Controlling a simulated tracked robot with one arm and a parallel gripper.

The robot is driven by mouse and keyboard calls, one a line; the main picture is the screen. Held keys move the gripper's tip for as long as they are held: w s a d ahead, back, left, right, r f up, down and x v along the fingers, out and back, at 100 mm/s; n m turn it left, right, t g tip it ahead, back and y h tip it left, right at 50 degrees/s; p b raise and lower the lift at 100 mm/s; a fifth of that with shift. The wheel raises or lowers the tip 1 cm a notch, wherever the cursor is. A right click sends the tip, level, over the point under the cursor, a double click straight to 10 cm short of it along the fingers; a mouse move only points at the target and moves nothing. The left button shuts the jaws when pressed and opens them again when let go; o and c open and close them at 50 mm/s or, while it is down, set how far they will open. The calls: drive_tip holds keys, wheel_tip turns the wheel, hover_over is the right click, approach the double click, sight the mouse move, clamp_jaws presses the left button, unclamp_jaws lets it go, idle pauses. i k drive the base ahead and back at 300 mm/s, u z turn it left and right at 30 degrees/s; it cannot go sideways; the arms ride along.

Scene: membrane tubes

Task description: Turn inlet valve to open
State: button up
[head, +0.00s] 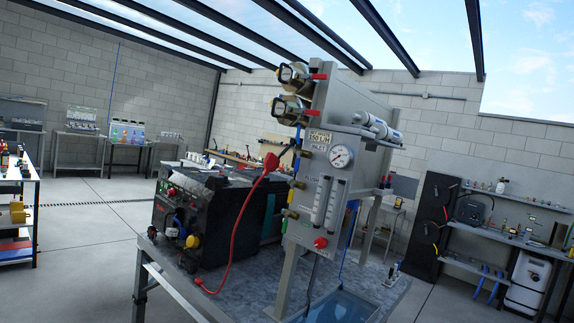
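A grey membrane unit (326,140) stands on a metal table (362,287) in the middle of the view. Its front carries a round pressure gauge (341,156), two clear flow meters (329,202) and a red button (320,242). Several small brass-coloured fittings with coloured parts, possibly valves (294,184), run down its left edge. Two larger fittings with clear round ends (288,107) sit at the upper left. I cannot tell which is the inlet valve or how its handle is set. My gripper does not show.
A black machine (190,200) stands left of the unit, with a red cable (238,225) hanging in front. A white shelf (22,215) is at the left edge and a workbench (510,240) at the right. Grey floor (85,255) lies open at left.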

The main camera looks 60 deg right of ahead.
sight(299, 153)
drive_tip(key=z, duration=0.25)
drive_tip(key=i, duration=1.15)
drive_tip(key=z, duration=1.15)
drive_tip(key=i, duration=0.75)
drive_tip(key=z, duration=0.5)
drive_tip(key=k, duration=0.9)
drive_tip(key=z, duration=0.2)
drive_tip(key=i, duration=0.9)
drive_tip(key=u, duration=0.15)
